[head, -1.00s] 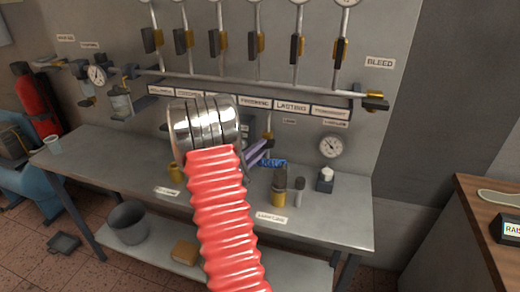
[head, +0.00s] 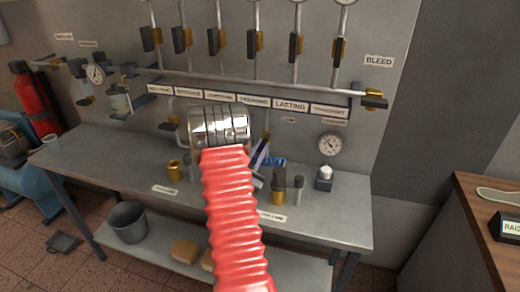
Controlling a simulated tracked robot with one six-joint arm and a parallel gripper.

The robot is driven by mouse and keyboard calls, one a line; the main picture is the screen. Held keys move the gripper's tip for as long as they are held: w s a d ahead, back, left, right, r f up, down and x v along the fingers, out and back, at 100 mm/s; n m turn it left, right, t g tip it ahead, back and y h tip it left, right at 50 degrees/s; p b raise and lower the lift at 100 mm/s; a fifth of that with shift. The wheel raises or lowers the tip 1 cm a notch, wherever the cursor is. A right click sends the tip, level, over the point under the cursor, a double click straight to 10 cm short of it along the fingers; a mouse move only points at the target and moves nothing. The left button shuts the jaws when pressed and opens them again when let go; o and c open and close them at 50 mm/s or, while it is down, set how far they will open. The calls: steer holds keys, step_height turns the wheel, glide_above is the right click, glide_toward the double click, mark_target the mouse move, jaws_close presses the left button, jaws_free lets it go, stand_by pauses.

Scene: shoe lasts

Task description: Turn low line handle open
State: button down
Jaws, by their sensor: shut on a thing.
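My gripper (head: 261,163) shows only in part, as a thin greyish-purple shape beyond my red ribbed arm and its chrome rings. It is at the low valve line under the label row, in front of the wall panel. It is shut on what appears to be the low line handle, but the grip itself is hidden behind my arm.
A bench (head: 335,215) runs below, with a brass-and-dark fitting (head: 279,188), a grey cylinder (head: 298,191) and a small dark block with a white top (head: 323,178) close right of my gripper. A gauge (head: 330,144) is on the wall. Several dark-handled valves hang above.

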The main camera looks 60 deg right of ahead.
steer(key=shift+f+n, duration=0.25)
steer(key=shift+n, duration=0.25)
steer(key=c, duration=1.7)
jaws_free()
steer(key=shift+r, duration=0.15)
steer(key=shift+v, duration=3.8)
